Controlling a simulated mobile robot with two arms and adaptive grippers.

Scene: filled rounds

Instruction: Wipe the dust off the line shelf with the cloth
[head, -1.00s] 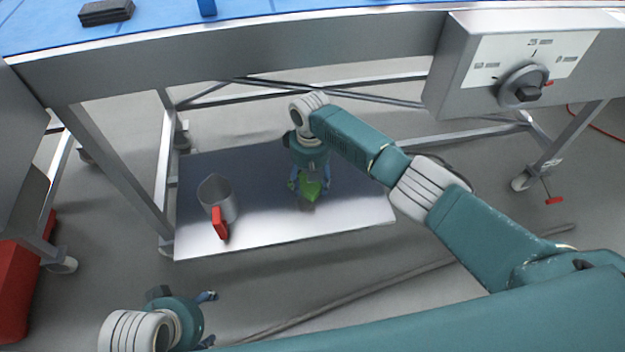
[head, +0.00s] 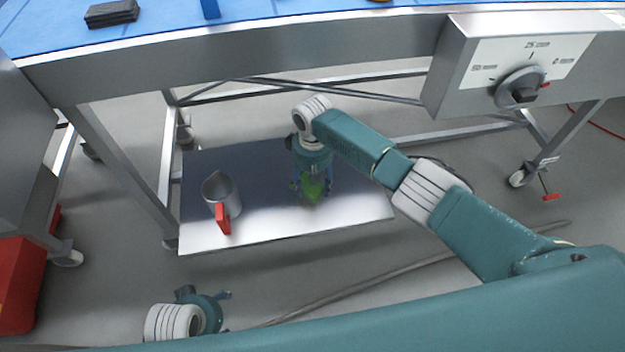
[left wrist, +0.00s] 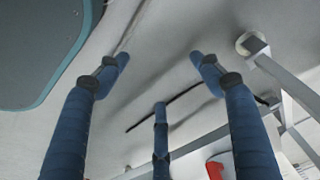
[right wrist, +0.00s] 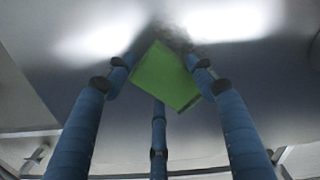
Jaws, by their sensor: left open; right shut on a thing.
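The line shelf (head: 270,225) is a bare metal sheet low under the blue-topped table. My right gripper (head: 312,192) is over its middle, shut on a green cloth (head: 314,188). In the right wrist view the cloth (right wrist: 166,77) sits between the fingers (right wrist: 162,65), at the shelf surface; whether it touches cannot be told. A dark, speckled patch of dust (right wrist: 176,38) shows just beyond the cloth. My left gripper (head: 228,312) is open and empty, low in front of the shelf; its fingers (left wrist: 160,62) show floor between them.
A grey metal jug (head: 219,190) with a red handle stands on the shelf's left part. Table legs and cross bars frame the shelf. A control box (head: 520,65) with a dial hangs above right. A red container (head: 22,285) stands at far left. The shelf's right part is clear.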

